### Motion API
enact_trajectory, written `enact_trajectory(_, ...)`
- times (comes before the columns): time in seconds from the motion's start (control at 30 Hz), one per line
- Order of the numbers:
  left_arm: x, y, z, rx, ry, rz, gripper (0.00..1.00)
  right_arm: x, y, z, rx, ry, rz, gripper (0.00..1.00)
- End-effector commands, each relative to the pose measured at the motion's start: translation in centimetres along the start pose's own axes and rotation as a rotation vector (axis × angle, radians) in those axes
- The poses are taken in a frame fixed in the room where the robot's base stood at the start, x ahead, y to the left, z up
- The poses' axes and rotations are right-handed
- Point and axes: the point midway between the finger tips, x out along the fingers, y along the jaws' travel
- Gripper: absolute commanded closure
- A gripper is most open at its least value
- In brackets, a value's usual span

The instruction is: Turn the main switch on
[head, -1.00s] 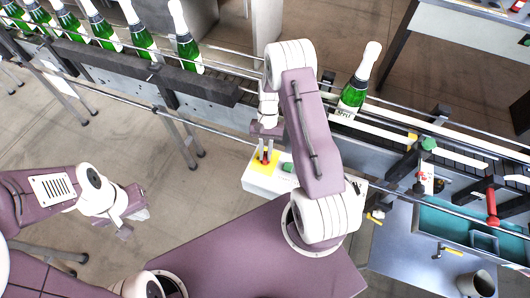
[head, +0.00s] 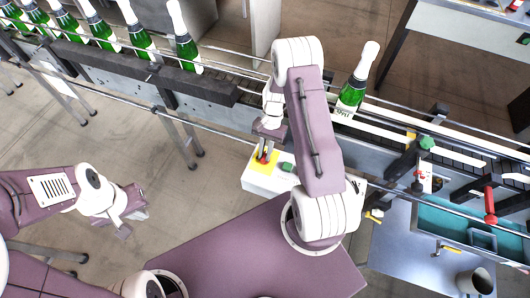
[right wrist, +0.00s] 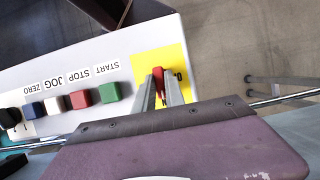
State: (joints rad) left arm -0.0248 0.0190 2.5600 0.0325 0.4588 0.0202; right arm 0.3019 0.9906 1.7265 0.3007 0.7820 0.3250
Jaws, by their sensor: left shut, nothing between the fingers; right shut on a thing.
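The main switch is a red handle (right wrist: 158,75) on a yellow plate (right wrist: 145,62) at one end of a white control box (right wrist: 95,35). In the head view the switch (head: 262,157) and its yellow plate lie at the box's far left corner. My right gripper (head: 267,156) reaches down over it. Its two fingers (right wrist: 163,88) are shut on the red handle, which shows between their tips in the right wrist view. Part of the handle is hidden by the fingers. My left gripper (head: 138,214) is shut and empty, over open floor at the lower left.
Beside the switch are a green START button (right wrist: 110,92), a red STOP button (right wrist: 81,98), a white JOG button, a blue ZERO button and a black knob (right wrist: 9,117). The conveyor (head: 215,100) with green bottles runs just behind the box. A mug (head: 475,284) stands lower right.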

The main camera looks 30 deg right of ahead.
Motion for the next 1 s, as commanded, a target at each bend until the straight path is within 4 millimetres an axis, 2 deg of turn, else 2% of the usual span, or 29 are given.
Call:
enact_trajectory(0.07,0.0,0.0,0.0,0.0,0.0,0.0,1.0,-0.2,-0.1,-0.1,0.002,0.006,-0.005,1.0)
enact_trajectory(0.1,0.0,0.0,0.0,0.0,0.0,0.0,1.0,-0.2,-0.1,-0.1,0.002,0.006,-0.004,0.77)
enact_trajectory(0.17,0.0,0.0,0.0,0.0,0.0,0.0,1.0,-0.2,-0.1,-0.1,0.002,0.005,-0.004,0.64)
enact_trajectory(0.43,0.0,0.0,0.0,0.0,0.0,0.0,1.0,-0.1,-0.1,-0.1,0.001,0.002,-0.002,0.64)
enact_trajectory(0.53,0.2,0.0,0.0,0.0,0.0,0.0,1.0,-0.8,-0.1,-0.1,0.0,0.003,-0.003,0.64)
enact_trajectory(0.8,1.3,0.0,0.1,0.0,0.0,0.0,1.0,-6.5,-0.1,-0.2,0.0,0.007,-0.005,0.64)
enact_trajectory(1.0,1.6,0.0,0.2,0.0,0.0,0.0,1.0,-9.0,0.0,-0.1,0.001,0.004,-0.003,0.64)
